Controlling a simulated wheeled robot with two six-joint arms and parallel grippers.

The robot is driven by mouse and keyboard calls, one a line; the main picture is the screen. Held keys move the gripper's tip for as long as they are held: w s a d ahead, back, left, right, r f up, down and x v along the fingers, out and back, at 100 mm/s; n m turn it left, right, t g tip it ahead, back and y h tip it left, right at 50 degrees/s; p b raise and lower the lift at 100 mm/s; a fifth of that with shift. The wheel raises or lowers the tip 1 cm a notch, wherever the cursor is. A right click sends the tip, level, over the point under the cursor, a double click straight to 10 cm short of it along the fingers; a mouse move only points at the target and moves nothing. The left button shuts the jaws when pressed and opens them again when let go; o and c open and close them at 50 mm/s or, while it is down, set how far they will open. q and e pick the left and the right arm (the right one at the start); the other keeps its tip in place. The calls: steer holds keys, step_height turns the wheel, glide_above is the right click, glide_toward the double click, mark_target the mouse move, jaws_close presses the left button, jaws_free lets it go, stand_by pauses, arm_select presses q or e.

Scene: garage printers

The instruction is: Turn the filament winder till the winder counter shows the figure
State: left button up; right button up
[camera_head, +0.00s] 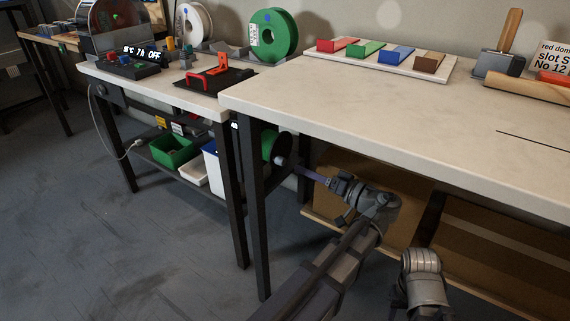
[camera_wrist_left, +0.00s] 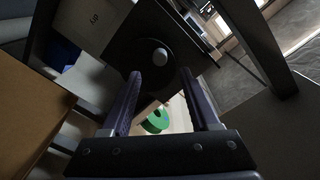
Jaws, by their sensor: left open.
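The filament winder sits under the table edge, left of centre in the head view, with a green spool (camera_head: 268,143) and a dark disc bearing a pale round knob (camera_head: 281,160). The left wrist view shows the winder's black disc (camera_wrist_left: 137,62) and the knob (camera_wrist_left: 160,57) just beyond my fingertips. My left gripper (camera_head: 306,174) points at the knob from the right. In the left wrist view its two fingers (camera_wrist_left: 160,84) are apart with nothing between them. I cannot read a winder counter figure. Part of my right arm shows at lower right, without its gripper.
The pale tabletop (camera_head: 380,110) overhangs the winder, and a black table leg (camera_head: 252,210) stands left of it. A green bin (camera_head: 175,152) is on the lower shelf. A green spool (camera_head: 273,36) stands on the far bench. Open floor (camera_head: 130,260) lies at left.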

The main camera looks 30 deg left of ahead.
mark_target(284, 162)
arm_select(q)
steer(key=shift+w+a, duration=0.25)
steer(key=shift+a, duration=1.7)
steer(key=shift+w+a, duration=0.2)
steer(key=shift+a, duration=1.75)
jaws_close()
